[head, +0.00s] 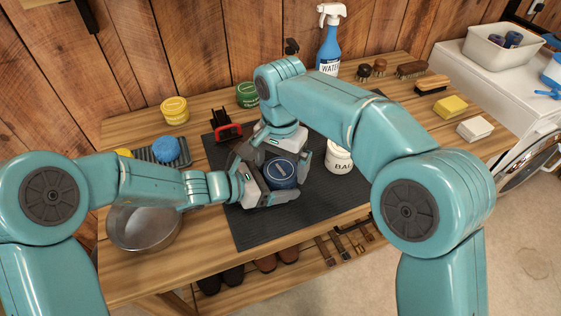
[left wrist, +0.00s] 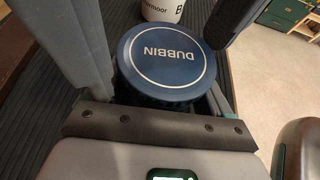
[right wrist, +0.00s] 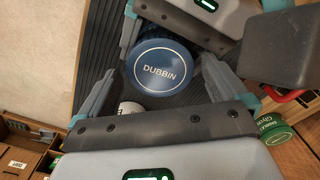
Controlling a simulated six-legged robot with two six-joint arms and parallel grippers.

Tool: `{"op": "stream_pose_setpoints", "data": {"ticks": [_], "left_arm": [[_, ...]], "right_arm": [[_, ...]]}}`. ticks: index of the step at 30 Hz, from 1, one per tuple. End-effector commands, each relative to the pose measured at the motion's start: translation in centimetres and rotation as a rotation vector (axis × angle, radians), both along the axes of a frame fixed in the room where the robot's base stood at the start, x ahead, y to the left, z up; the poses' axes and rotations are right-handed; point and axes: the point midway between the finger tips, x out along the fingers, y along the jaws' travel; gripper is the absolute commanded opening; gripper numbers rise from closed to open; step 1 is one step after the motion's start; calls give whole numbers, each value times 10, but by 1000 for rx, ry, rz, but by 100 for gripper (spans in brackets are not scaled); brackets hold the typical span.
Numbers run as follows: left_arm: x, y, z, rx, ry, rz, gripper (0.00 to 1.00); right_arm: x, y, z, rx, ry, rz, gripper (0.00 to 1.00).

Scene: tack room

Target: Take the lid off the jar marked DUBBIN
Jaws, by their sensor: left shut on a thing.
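The jar marked DUBBIN (head: 280,173) stands on the dark mat (head: 262,228) with its round blue lid on. The lid with its white lettering shows in the left wrist view (left wrist: 166,55) and the right wrist view (right wrist: 160,67). My left gripper (head: 268,183) is shut on the jar from its side; its fingers flank the jar in the left wrist view. My right gripper (right wrist: 160,88) is above the jar, fingers spread wide, with the lid seen between and beyond them. The right gripper looks empty and apart from the lid. The jar's lower body is mostly hidden.
A white jar (head: 339,158) stands close right of the DUBBIN jar. A red-handled item (head: 228,132) lies behind left. A metal bowl (head: 143,229) sits under my left arm. A spray bottle (head: 329,45), green tin (head: 246,94) and yellow tin (head: 174,110) stand behind. The front mat is clear.

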Motion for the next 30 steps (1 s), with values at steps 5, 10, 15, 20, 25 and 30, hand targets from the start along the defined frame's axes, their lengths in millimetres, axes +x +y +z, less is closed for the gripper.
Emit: {"op": "stream_pose_setpoints", "data": {"ticks": [5,10,15,20,25,30], "left_arm": [[0,0,0,0,0,-1,0],[0,0,0,0,0,-1,0],[0,0,0,0,0,-1,0],[0,0,0,0,0,-1,0],[0,0,0,0,0,-1,95],[0,0,0,0,0,-1,100]], "right_arm": [[0,0,0,0,0,-1,100],[1,1,18,2,-3,-2,100],[0,1,39,1,-2,-1,100],[0,0,45,0,0,-1,100],[0,0,45,0,0,-1,100],[0,0,45,0,0,-1,100]]}}
